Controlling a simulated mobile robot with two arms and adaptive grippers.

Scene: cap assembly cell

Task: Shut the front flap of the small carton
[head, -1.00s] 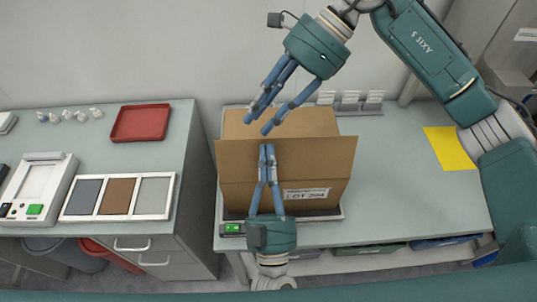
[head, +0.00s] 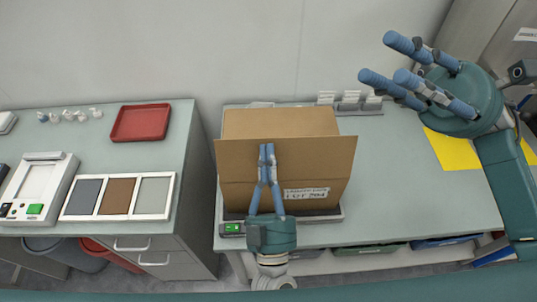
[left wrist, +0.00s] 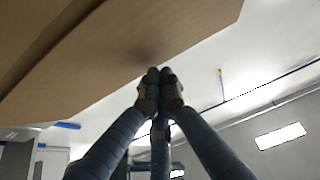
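The small brown carton (head: 235,197) stands on the bench, with a white "LOT" label on its front. Its front flap (head: 320,155) is not shut; it slants out from the upper front edge. The carton's top (head: 280,123) behind it looks covered by cardboard. My left gripper (head: 267,148) is shut and empty, its fingertips together in front of the flap. In the left wrist view, the fingertips (left wrist: 160,73) are right by the cardboard (left wrist: 130,45); I cannot tell whether they touch. My right gripper (head: 385,62) is open and empty, right of the carton and above the bench.
The carton rests on a scale-like base with a green display (head: 232,228). White cards in a holder (head: 350,103) stand behind. A yellow sheet (head: 450,150) lies at right. The left counter bears a red tray (head: 140,123) and a panel of three swatches (head: 118,196).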

